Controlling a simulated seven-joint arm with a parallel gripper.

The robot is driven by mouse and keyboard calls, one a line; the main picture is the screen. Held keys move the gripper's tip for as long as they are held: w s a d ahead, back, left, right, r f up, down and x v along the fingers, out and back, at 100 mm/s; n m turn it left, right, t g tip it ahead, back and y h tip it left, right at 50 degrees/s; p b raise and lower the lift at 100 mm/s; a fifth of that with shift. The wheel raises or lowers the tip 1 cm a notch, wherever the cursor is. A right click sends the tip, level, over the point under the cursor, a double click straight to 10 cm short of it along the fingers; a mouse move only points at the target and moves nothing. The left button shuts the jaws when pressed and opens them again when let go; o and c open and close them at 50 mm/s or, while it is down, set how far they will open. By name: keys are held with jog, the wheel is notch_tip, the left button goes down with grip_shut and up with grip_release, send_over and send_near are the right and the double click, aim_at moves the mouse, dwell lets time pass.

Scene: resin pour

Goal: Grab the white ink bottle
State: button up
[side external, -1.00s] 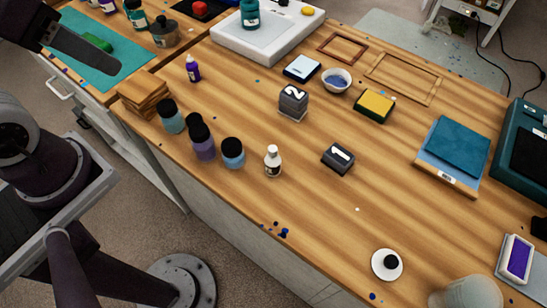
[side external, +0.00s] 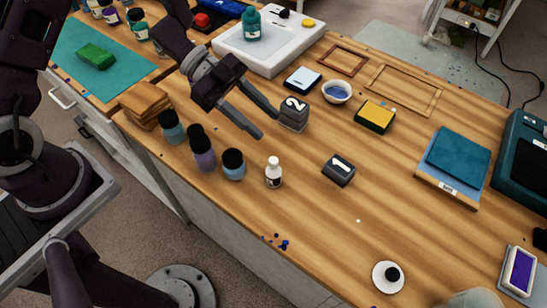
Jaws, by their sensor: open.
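The white ink bottle (side external: 273,173) stands upright near the front edge of the wooden table, with a white cap and a dark label. My gripper (side external: 268,124) is open and empty, above the table behind the bottle and a little to its left in the picture. Its two fingers point down and to the right, apart from the bottle. The fingers pass close to the block marked 2 (side external: 294,113) in the picture; I cannot tell whether they touch it.
Dark-capped jars (side external: 233,164) stand just left of the bottle. A dark block marked 1 (side external: 339,170) lies to its right. The table in front and right of the bottle is mostly clear.

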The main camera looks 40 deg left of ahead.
aim_at(272, 158)
jog(key=s+d+f, duration=0.1)
jog(key=d, duration=0.1)
jog(key=s+d+f+g+h, duration=0.1)
jog(key=s+d, duration=0.1)
jog(key=s+d+f+g, duration=0.1)
jog(key=d, duration=0.2)
jog(key=shift+s+f+m, duration=0.2)
jog(key=shift+f+m, duration=0.05)
jog(key=shift+m, duration=0.15)
jog(key=shift+c, duration=0.4)
grip_shut()
